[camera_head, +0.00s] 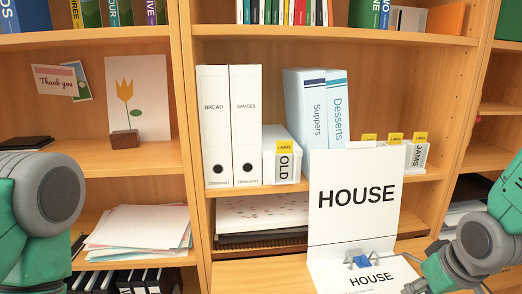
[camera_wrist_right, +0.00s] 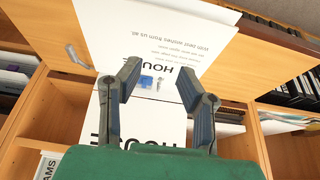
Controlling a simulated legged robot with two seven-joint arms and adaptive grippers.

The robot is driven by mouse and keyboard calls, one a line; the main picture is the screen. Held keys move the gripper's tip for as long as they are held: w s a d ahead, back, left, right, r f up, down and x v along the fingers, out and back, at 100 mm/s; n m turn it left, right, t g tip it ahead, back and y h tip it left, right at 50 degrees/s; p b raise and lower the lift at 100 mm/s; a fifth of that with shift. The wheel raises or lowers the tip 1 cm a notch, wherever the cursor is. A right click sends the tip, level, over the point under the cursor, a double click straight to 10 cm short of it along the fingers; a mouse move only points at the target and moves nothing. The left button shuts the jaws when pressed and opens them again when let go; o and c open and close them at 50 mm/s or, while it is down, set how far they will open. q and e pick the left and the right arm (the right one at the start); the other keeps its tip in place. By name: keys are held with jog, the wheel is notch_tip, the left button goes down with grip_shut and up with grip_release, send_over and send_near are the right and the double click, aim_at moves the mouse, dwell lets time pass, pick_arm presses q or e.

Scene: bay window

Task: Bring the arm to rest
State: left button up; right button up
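My right arm (camera_head: 480,245) enters the head view at lower right, beside a white HOUSE card (camera_head: 354,195). In the right wrist view my right gripper (camera_wrist_right: 159,72) is open, its two fingers well apart with nothing held between them. The HOUSE card shows beyond and between the fingers (camera_wrist_right: 165,62); I cannot tell the exact distance. My left arm (camera_head: 42,200) enters at the left edge of the head view; its gripper is not in view.
A bookcase fills the view. A tulip card (camera_head: 140,95) stands at left, above stacked papers (camera_head: 140,230). Shelf uprights (camera_head: 193,130) separate the bays.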

jog(key=s+a+f+g+b, duration=0.1)
jog(key=s+f+b, duration=0.2)
jog(key=s+f, duration=0.4)
jog(key=s+a+f+g+b, duration=0.1)
jog(key=s+f+b, duration=0.2)
jog(key=s+f, duration=0.4)
jog(key=s+a+f+g+b, duration=0.1)
jog(key=s+f, duration=0.6)
jog(key=f, duration=1.2)
jog(key=a+b, duration=0.1)
jog(key=b, duration=0.1)
jog(key=shift+f+g+b, duration=0.2)
jog(key=shift+g+b, duration=0.15)
jog(key=shift+g, duration=0.05)
jog(key=shift+a, duration=0.1)
dwell(1.9)
